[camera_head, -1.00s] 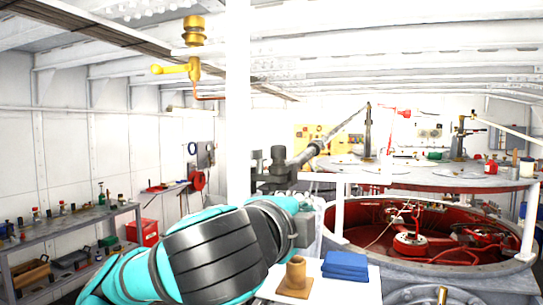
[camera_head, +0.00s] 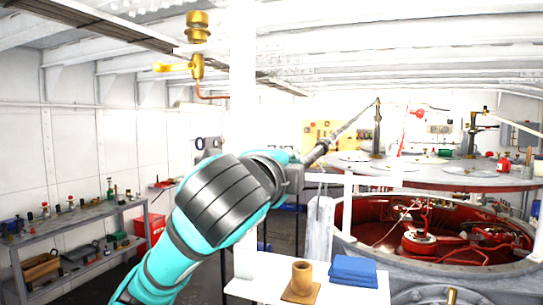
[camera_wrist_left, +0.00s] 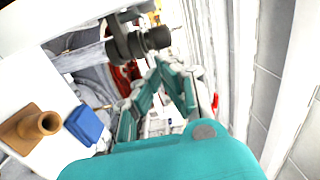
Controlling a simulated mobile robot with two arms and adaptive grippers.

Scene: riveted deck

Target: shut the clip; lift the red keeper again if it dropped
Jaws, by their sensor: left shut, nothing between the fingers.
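My left gripper's teal fingers (camera_wrist_left: 163,72) show in the left wrist view, shut with nothing held. In the head view my left arm reaches up to the right across the white post, and its gripper is largely hidden beyond the wrist. A dark grey rounded fitting (camera_wrist_left: 135,42) is left of the fingertips in the wrist view, apart from them; I cannot tell whether it is the clip. A small red piece (camera_wrist_left: 215,101) shows right of the fingers; I cannot tell whether it is the keeper. My right gripper is out of view.
A white post (camera_head: 243,110) stands beside my arm. A large red round well (camera_head: 385,218) is at right, a grey shelf (camera_head: 85,215) at left.

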